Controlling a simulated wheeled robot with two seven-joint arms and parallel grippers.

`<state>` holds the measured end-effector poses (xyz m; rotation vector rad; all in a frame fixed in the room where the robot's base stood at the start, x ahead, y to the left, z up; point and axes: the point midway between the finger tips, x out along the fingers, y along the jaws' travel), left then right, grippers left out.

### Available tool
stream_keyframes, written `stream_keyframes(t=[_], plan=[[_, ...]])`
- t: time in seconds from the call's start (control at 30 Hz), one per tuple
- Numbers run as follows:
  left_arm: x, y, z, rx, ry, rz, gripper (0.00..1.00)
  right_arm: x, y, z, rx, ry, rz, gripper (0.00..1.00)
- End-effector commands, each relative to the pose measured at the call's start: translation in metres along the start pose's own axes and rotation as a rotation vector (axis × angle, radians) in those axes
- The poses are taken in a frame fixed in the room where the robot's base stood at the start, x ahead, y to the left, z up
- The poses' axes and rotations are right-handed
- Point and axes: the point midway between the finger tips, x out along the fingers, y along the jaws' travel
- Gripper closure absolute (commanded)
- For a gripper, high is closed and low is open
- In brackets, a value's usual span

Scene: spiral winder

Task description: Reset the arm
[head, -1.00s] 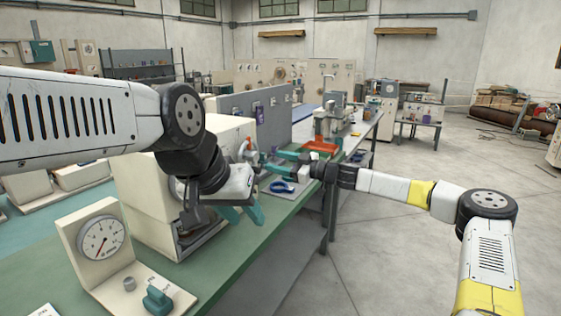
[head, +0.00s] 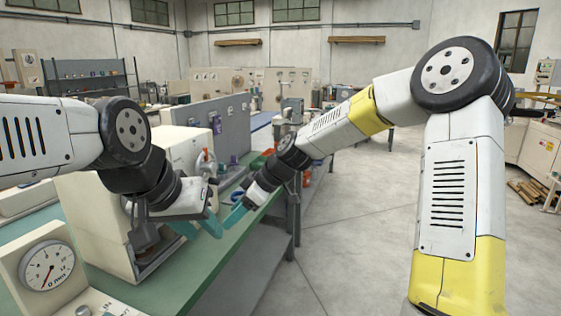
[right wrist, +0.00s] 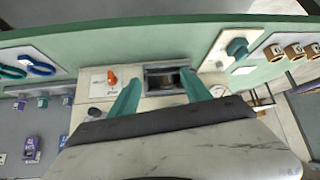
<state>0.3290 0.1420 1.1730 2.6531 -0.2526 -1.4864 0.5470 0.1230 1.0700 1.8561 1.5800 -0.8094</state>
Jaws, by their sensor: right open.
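The beige box-shaped machine (head: 100,220) stands on the green bench (head: 212,262). In the right wrist view its face (right wrist: 97,82) shows an orange knob (right wrist: 112,77) and a dark recess (right wrist: 165,79). My left gripper (head: 200,226) is in front of the machine, its teal fingers apart with nothing seen between them. My right gripper (head: 234,216) is just right of the left one, over the bench's front edge. In the right wrist view its fingers (right wrist: 161,78) are spread and empty, with the machine's face beyond. Whether the two grippers touch is unclear.
A dial gauge (head: 48,267) stands at the near left of the bench. A grey panel (head: 212,125) stands behind. Open floor (head: 345,235) lies right of the bench.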

Motion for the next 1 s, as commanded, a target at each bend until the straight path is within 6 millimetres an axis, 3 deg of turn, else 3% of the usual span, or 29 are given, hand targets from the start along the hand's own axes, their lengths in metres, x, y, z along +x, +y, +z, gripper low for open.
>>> stream_keyframes(t=[0.3,0.6,0.8,1.0], plan=[[0.0,0.0,0.0,0.0,0.0,0.0,0.64,-0.119,-0.047,0.061,0.362,-0.265,0.259,0.44],[0.0,0.0,0.0,0.0,0.0,0.0,0.64,-0.23,-0.115,0.111,0.812,-0.224,0.543,0.44],[0.0,0.0,0.0,0.0,0.0,0.0,0.64,-0.266,-0.158,0.138,1.059,-0.109,0.635,0.44],[0.0,0.0,0.0,0.0,0.0,0.0,0.64,-0.275,-0.174,0.149,1.159,-0.056,0.655,0.44]])
